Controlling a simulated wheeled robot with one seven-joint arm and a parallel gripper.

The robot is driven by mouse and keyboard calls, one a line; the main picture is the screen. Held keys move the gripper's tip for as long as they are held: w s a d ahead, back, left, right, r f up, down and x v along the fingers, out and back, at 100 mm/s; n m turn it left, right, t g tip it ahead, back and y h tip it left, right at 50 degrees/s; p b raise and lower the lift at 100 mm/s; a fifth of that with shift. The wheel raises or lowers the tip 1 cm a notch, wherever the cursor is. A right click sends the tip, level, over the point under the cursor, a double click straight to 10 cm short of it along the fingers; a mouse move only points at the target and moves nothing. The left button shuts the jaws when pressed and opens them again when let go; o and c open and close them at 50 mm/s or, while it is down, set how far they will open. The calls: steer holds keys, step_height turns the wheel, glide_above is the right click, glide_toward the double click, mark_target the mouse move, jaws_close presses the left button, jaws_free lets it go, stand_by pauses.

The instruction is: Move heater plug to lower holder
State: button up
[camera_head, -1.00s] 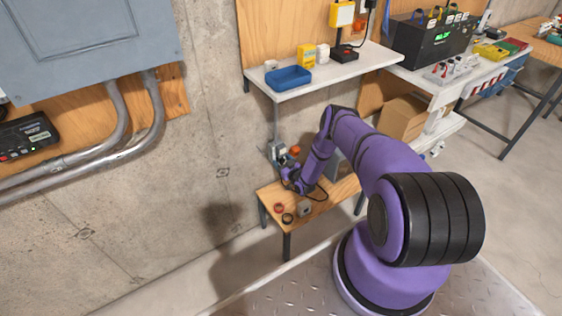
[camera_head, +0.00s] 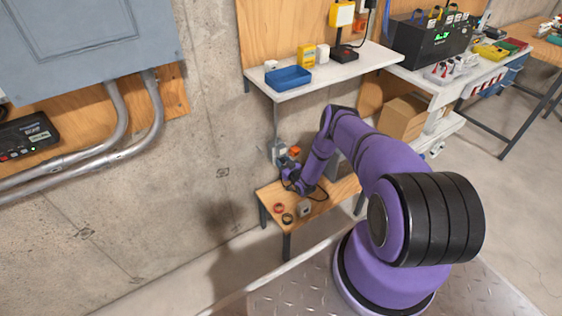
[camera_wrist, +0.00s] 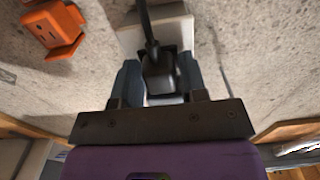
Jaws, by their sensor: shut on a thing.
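My gripper (camera_wrist: 160,85) is shut on the dark heater plug (camera_wrist: 160,72), with one finger on each side of it. A black cord runs from the plug toward the top of the wrist view. A pale grey-white box (camera_wrist: 128,38) on the concrete wall lies directly behind the plug. I cannot tell whether the plug touches it or sits in it. An orange socket-like holder (camera_wrist: 50,30) is apart from the plug, at the upper left of the wrist view. In the head view my gripper (camera_head: 288,176) is low by the wall, above the small wooden bench; the plug cannot be made out there.
The wooden bench (camera_head: 268,193) carries a red ring (camera_head: 278,208), a dark ring (camera_head: 287,218) and a small grey piece (camera_head: 304,209). A white shelf (camera_head: 335,72) with a blue tray (camera_head: 288,77) overhangs the area. A cardboard box (camera_head: 402,118) stands to the right.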

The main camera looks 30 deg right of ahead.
mark_target(284, 163)
steer(key=shift+s+d, duration=0.1)
steer(key=shift+s, duration=2.65)
steer(key=shift+d, duration=0.1)
